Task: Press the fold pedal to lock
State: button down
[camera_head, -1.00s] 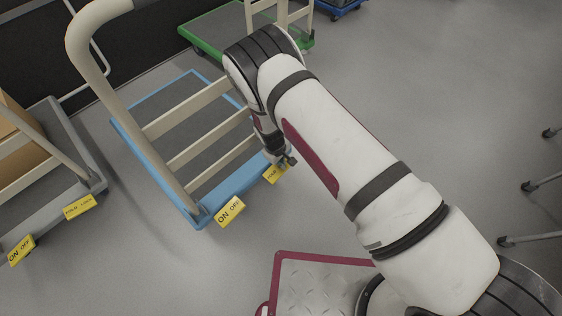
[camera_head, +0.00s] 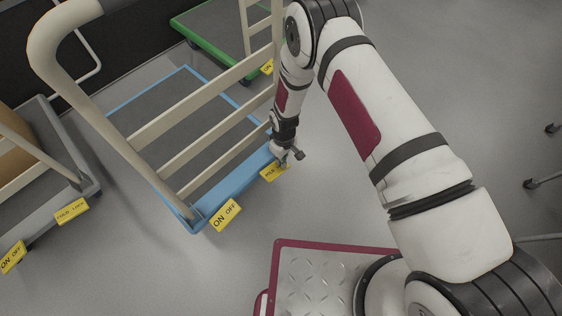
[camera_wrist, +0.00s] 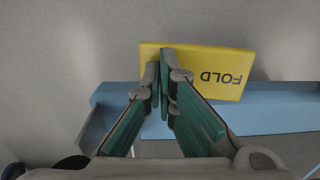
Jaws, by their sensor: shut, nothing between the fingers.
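The yellow fold pedal (camera_head: 274,171) sits at the near edge of the blue trolley (camera_head: 225,188), close to its right corner. In the wrist view the pedal (camera_wrist: 222,70) shows the word FOLD upside down, and my fingers hide its left part. My gripper (camera_head: 288,157) is at the pedal in the head view. In the wrist view my gripper's fingertips (camera_wrist: 164,58) are together, with nothing between them, over the pedal's left part. I cannot tell whether they touch it. A yellow ON/OFF pedal (camera_head: 225,215) is on the same trolley edge, to the left.
The trolley's cream handle (camera_head: 100,115) rises at its left side. A grey trolley (camera_head: 85,185) with yellow pedals stands at the left. A green trolley (camera_head: 205,38) is behind. Open grey floor lies to the right.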

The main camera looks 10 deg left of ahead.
jog(key=shift+r, duration=0.15)
notch_tip(320, 180, up, 7)
jog(key=shift+r, duration=0.15)
dwell(0.5)
jog(key=shift+w, duration=0.1)
dwell(0.4)
